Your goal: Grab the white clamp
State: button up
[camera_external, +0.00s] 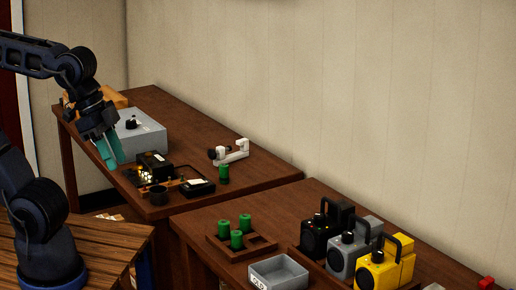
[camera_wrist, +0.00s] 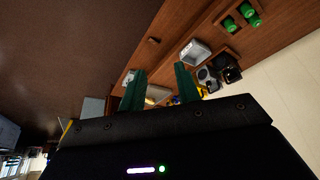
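The white clamp (camera_external: 232,152) lies on the far wooden table in the external view, near its right end, with a dark round part at its left. My gripper (camera_external: 111,153) has teal fingers and hangs at the left of that table, beside a grey box and well apart from the clamp. In the wrist view my gripper (camera_wrist: 160,78) has its fingers spread wide, with nothing held between them. I cannot make out the clamp in the wrist view.
The grey box (camera_external: 142,139) with a black knob stands by my gripper. The nearer table holds a wooden rack (camera_external: 258,243) with green cylinders, a grey bin (camera_external: 278,274) and several radios (camera_external: 353,257).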

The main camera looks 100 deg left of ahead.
jog(key=w+a+r+n+g, duration=0.1)
jog(key=w+a+r+n, duration=0.25)
jog(key=w+a, duration=0.4)
jog(key=w+a+r+n+g, duration=0.1)
jog(key=w+a+r+n, duration=0.2)
jog(key=w+a+n, duration=0.35)
jog(key=w+a+f+n, duration=0.1)
jog(key=w+a+n, duration=0.25)
jog(key=a, duration=0.95)
jog(key=w+a+f+n, duration=0.15)
jog(key=w+a, duration=0.35)
jog(key=a, duration=0.8)
jog(key=n+t+h, duration=0.1)
jog(key=n+h, duration=0.2)
jog(key=n, duration=1.1)
send_over(219, 147)
jog(key=s+a, duration=0.2)
notch_tip(219, 147, down, 29)
jog(key=shift+x, duration=2.55)
grip_shut()
